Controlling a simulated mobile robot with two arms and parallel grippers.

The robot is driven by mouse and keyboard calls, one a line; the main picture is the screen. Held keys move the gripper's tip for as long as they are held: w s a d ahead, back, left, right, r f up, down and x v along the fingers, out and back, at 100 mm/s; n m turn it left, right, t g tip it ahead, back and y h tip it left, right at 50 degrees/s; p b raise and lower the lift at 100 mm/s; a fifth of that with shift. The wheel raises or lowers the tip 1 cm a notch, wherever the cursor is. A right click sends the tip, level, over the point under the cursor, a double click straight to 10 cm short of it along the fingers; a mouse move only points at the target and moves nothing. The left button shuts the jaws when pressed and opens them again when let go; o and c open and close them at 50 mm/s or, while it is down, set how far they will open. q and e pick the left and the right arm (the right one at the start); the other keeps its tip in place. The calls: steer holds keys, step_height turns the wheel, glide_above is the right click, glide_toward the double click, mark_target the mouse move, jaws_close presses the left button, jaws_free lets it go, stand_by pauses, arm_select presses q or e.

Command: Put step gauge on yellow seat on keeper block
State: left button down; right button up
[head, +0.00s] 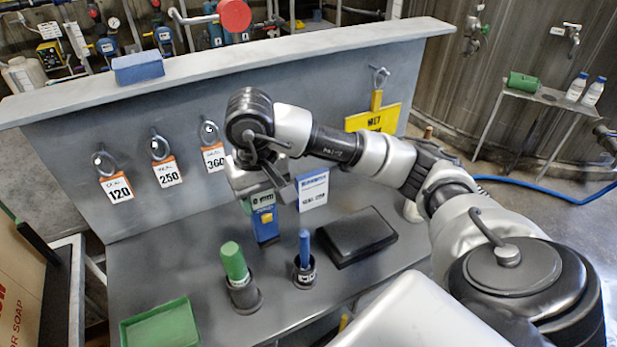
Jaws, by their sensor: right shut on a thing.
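My right gripper (262,190) reaches in from the right, over the back of the grey bench. It is shut on a small grey-green piece (262,201), which looks like the step gauge; the fingers hide much of it. A blue block (267,231) with a yellow patch (267,217) stands upright directly below it and looks like the keeper block with its yellow seat. The piece shows right at the top of the block; whether they touch I cannot tell. My left gripper is not in view.
A blue-and-white card (313,190) stands just right of the gripper. A black case (356,237), a blue-handled tool in a holder (304,262), a green-handled one (235,262) and a green tray (160,326) are on the bench. Tagged rings hang on the back panel (270,110).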

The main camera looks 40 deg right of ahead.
mark_target(268, 241)
step_height(268, 241, down, 3)
steer(key=shift+f+b, duration=0.15)
steer(key=shift+b, duration=0.2)
step_height(268, 241, down, 6)
steer(key=shift+p, duration=0.95)
step_height(268, 241, down, 3)
steer(key=shift+w+f+p, duration=0.1)
steer(key=shift+f+p, duration=0.05)
steer(key=shift+p, duration=0.35)
steer(key=shift+f, duration=0.3)
steer(key=shift+f, duration=0.2)
steer(key=o, duration=1)
steer(key=shift+r, duration=0.1)
